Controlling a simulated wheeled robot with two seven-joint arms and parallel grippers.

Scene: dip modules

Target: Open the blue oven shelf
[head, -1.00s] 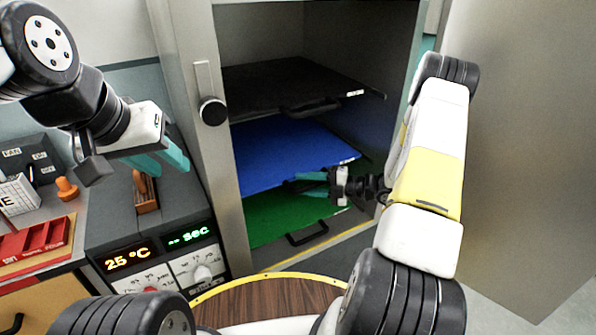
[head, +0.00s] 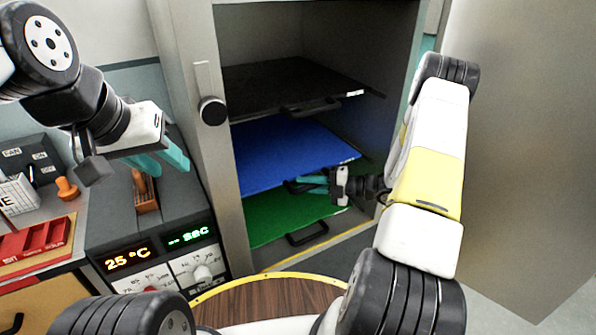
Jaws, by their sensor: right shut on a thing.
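The blue oven shelf (head: 275,153) is the middle one of three in the oven, between a black shelf (head: 290,84) above and a green shelf (head: 285,217) below. My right gripper (head: 306,183) is at the front edge of the blue shelf, its teal fingers shut on that shelf's dark handle (head: 295,187), which they mostly hide. The blue shelf lies level inside the oven. My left gripper (head: 172,160) hangs at the left, outside the oven and away from the shelves, with its two teal fingers apart and empty.
The oven door (head: 520,150) stands wide open on the right. The oven's left frame (head: 205,130) carries a dark knob (head: 212,111). A control box (head: 155,255) with lit displays stands at the lower left. A round wooden top (head: 265,302) lies in front.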

